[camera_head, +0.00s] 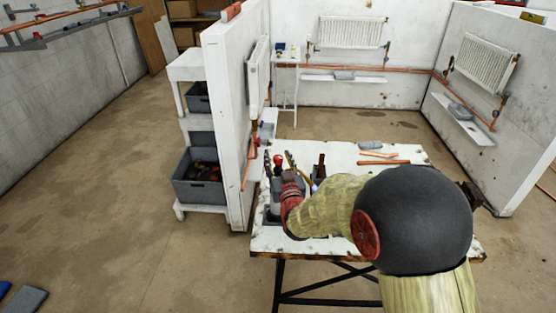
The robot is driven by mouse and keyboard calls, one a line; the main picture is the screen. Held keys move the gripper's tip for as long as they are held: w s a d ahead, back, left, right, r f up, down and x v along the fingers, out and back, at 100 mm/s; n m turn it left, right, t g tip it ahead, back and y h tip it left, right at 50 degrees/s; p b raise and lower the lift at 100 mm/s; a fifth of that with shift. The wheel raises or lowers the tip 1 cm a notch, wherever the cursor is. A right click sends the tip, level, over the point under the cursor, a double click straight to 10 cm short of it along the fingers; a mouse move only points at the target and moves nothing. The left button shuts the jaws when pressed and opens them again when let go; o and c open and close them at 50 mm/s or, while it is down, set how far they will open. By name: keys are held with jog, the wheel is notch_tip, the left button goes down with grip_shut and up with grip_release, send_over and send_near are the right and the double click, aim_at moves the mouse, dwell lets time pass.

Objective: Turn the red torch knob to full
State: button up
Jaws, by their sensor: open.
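A small red knob (278,160) stands upright among tools at the left side of the white worktable; I take it for the torch knob. How far it is turned cannot be read at this size. My arm reaches in from the lower right, and its wrist ends just below and right of the red knob. My gripper (290,177) is small and dark there, close to the knob in the picture. Its fingers blend with the tools behind, and contact with the knob cannot be told. The torch's body is not clearly visible, partly behind my arm.
The white worktable (343,155) carries copper pipe pieces (383,162) and a grey item (370,145) at its back. A tool holder (318,172) stands right of the knob. A white partition (222,130) rises close on the left. Radiators (350,32) hang behind.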

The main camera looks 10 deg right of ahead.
jog(key=shift+c, duration=1.4)
jog(key=c, duration=0.8)
